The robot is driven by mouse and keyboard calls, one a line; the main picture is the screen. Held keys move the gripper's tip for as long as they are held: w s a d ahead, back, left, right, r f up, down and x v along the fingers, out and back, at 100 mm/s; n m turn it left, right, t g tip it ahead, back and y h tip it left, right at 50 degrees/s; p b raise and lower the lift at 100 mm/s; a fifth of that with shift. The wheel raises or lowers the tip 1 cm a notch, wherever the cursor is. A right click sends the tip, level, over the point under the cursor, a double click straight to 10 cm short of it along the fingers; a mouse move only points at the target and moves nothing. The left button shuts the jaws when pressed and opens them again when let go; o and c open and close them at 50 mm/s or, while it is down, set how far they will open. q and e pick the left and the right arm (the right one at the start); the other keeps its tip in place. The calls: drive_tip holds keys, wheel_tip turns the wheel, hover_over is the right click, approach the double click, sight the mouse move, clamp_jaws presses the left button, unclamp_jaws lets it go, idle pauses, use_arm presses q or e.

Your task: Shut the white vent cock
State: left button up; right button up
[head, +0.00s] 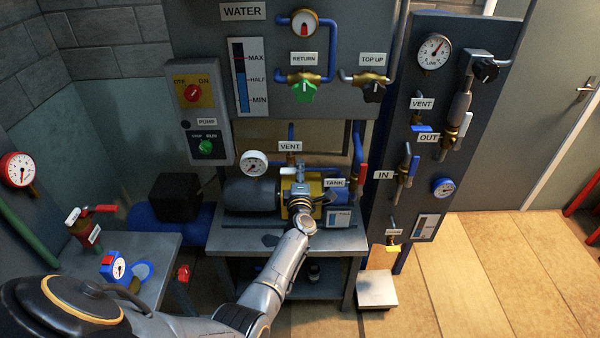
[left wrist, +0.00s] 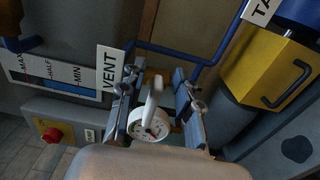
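The white vent cock (left wrist: 154,92) shows in the left wrist view as a white lever between my left gripper's fingers, with a gap on both sides. In the head view its white handle (head: 289,170) is just below the VENT label (head: 290,146), partly hidden by my gripper. My left gripper (left wrist: 157,108) is open around the lever and does not visibly grip it. In the head view the left gripper (head: 301,188) is in front of the pump on the bench. My right gripper is not in view.
A white gauge (left wrist: 148,124) sits close behind the lever, between the fingers. The yellow TANK unit (left wrist: 262,75) is to the right. A side panel (head: 455,150) with blue-handled cocks stands at the right. Floor (head: 480,270) is free at the lower right.

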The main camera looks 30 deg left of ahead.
use_arm(q)
drive_tip(key=v, duration=0.7)
drive_tip(key=shift+s, duration=0.25)
drive_tip(key=shift+d, duration=0.1)
drive_tip(key=s+d+f+m+g+h+b, duration=0.1)
drive_tip(key=s+d+f+m+h, duration=0.2)
drive_tip(key=f, duration=0.6)
drive_tip(key=s+d+f+m+h+b, duration=0.1)
drive_tip(key=d+f+m+h+b, duration=0.15)
drive_tip(key=d+f+m, duration=0.5)
drive_tip(key=s+d+f+m+g+h+b, duration=0.1)
drive_tip(key=s+d+f+m+g+h, duration=0.15)
drive_tip(key=s+f, duration=0.7)
drive_tip(key=s+d+f+m+g+h+b, duration=0.15)
drive_tip(key=s+f+m, duration=0.35)
drive_tip(key=f, duration=0.7)
drive_tip(key=s+f+m+g+b, duration=0.1)
drive_tip(key=s+f+m+g, duration=0.2)
drive_tip(key=s, duration=0.9)
drive_tip(key=s+a+f+m+g, duration=0.1)
drive_tip(key=s+f+m+g, duration=0.2)
drive_tip(key=s+f, duration=0.5)
drive_tip(key=s+a+f+m+g+b, duration=0.1)
drive_tip(key=s+f, duration=0.5)
drive_tip(key=s, duration=1.1)
drive_tip(key=shift+a+f+m+g+b, duration=0.15)
drive_tip(key=shift+f+m+g+b, duration=0.2)
drive_tip(key=shift+m+g, duration=0.65)
